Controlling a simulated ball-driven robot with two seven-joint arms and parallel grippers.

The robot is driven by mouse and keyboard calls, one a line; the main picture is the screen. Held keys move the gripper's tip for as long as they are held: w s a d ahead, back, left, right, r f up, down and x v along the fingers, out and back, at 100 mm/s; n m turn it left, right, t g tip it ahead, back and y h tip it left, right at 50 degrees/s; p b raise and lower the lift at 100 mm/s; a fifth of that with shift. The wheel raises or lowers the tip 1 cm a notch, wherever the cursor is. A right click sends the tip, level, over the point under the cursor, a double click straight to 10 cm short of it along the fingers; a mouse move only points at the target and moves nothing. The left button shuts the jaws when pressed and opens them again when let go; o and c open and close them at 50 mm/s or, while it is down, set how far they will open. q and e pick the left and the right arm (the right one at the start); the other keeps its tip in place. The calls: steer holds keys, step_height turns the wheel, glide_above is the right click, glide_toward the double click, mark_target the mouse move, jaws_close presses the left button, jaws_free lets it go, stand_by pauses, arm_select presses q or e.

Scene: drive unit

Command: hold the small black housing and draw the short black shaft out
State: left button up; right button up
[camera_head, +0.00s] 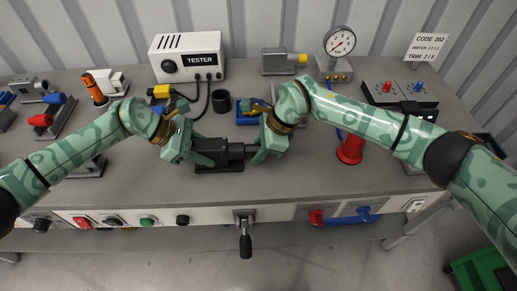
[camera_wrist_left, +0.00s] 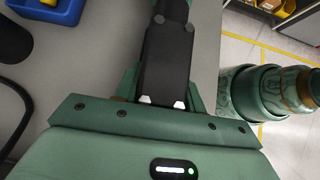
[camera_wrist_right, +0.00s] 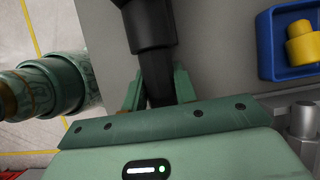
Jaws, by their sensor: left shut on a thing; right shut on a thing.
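The small black housing (camera_head: 218,153) sits on a dark block (camera_head: 218,168) near the front middle of the bench. My left gripper (camera_head: 205,154) is shut on the housing from the left; in the left wrist view the boxy black body (camera_wrist_left: 166,60) lies between its fingers (camera_wrist_left: 163,95). My right gripper (camera_head: 254,152) is shut on the short black shaft at the housing's right side. In the right wrist view the shaft (camera_wrist_right: 158,88) runs between the fingers (camera_wrist_right: 158,90) up to a wider black collar (camera_wrist_right: 150,28). I cannot tell how deep the shaft sits.
A blue tray (camera_head: 247,119) and a black cup (camera_head: 221,101) stand behind the housing. A tester box (camera_head: 187,57) is at the back left, a gauge (camera_head: 340,42) at the back right. A red funnel-shaped part (camera_head: 350,150) stands right of my right gripper. The front edge is close.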

steer(key=shift+d, duration=2.5)
arm_select(q)
steer(key=o, duration=1.1)
steer(key=shift+o, duration=0.2)
arm_select(e)
step_height(320, 180, up, 6)
